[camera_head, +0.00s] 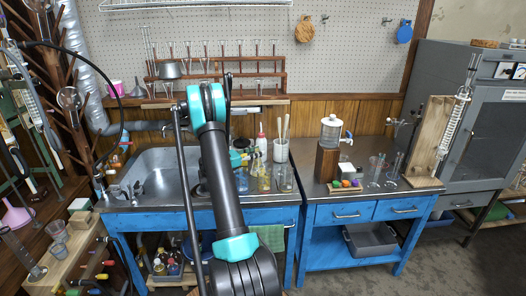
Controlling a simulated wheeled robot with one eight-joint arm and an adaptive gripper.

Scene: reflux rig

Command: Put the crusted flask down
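My black and teal arm rises through the middle of the head view and covers part of the sink and counter. Small teal and dark parts just right of it, above the counter, may be my wrist and gripper (241,157). Its fingers cannot be made out, nor whether they hold anything. Glassware stands close by at the sink's right: a flask with yellowish contents (263,179) and a clear glass vessel (285,178). I cannot tell whether either is the crusted flask. No crust can be made out at this size.
The metal sink (160,175) is at left. A white pot with rods (281,150) stands behind the glassware. The right blue table (330,188) bears a dispenser on a wooden block (327,160), glasses and a board-mounted condenser (455,125).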

